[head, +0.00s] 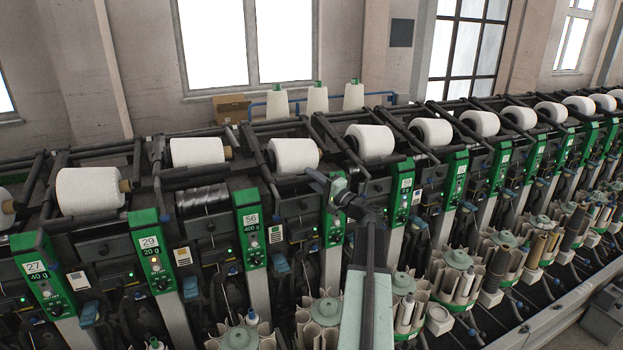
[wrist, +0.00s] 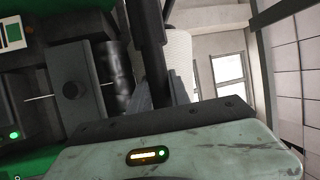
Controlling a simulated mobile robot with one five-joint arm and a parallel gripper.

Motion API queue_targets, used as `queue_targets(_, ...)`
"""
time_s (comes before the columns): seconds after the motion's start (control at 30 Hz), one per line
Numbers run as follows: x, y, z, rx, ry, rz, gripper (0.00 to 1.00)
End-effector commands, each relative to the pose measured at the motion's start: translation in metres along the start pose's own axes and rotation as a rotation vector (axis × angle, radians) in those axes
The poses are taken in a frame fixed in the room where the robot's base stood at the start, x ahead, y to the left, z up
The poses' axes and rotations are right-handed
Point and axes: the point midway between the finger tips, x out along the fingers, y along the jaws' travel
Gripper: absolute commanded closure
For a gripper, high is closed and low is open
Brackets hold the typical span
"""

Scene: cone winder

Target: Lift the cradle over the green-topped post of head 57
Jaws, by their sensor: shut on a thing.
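My gripper (head: 320,181) is at the top of the machine, in front of the row of yarn cones. In the wrist view its fingers (wrist: 160,95) are shut on a dark cradle bar (wrist: 152,45). A white cone (wrist: 179,50) shows just behind that bar. In the head view a white cone (head: 293,155) lies to the left of my gripper and another cone (head: 370,142) to the right. The green-topped post (head: 334,228) right of the post marked 56 (head: 250,230) is partly hidden by my gripper, and its number cannot be read.
Posts marked 29 (head: 150,252) and 27 (head: 40,285) stand to the left. Other green-topped posts (head: 402,190) run to the right. Dark rails and neighbouring cradles crowd the gripper. Round magazines (head: 325,312) stand below. Free air lies above the cones.

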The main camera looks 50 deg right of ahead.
Motion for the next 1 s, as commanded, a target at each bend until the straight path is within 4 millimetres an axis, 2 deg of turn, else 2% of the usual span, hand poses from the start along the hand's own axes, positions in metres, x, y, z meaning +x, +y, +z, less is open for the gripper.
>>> queue_targets(0.3, 0.005, -0.07, -0.002, 0.001, 0.0, -0.005, 1.0)
queue_targets(0.4, 0.008, -0.087, -0.003, 0.001, 0.0, -0.005, 1.0)
queue_targets(0.5, 0.008, -0.092, -0.003, 0.001, 0.0, -0.005, 1.0)
queue_targets(0.8, 0.007, -0.088, -0.002, 0.001, -0.001, -0.004, 1.0)
queue_targets(0.83, 0.007, -0.088, -0.002, 0.001, -0.001, -0.004, 0.69)
queue_targets(0.87, 0.007, -0.088, -0.002, 0.001, -0.001, -0.004, 0.61)
queue_targets(0.9, 0.007, -0.088, -0.002, 0.001, -0.001, -0.004, 0.56)
queue_targets(1.0, 0.007, -0.088, -0.002, 0.001, -0.001, -0.004, 0.56)
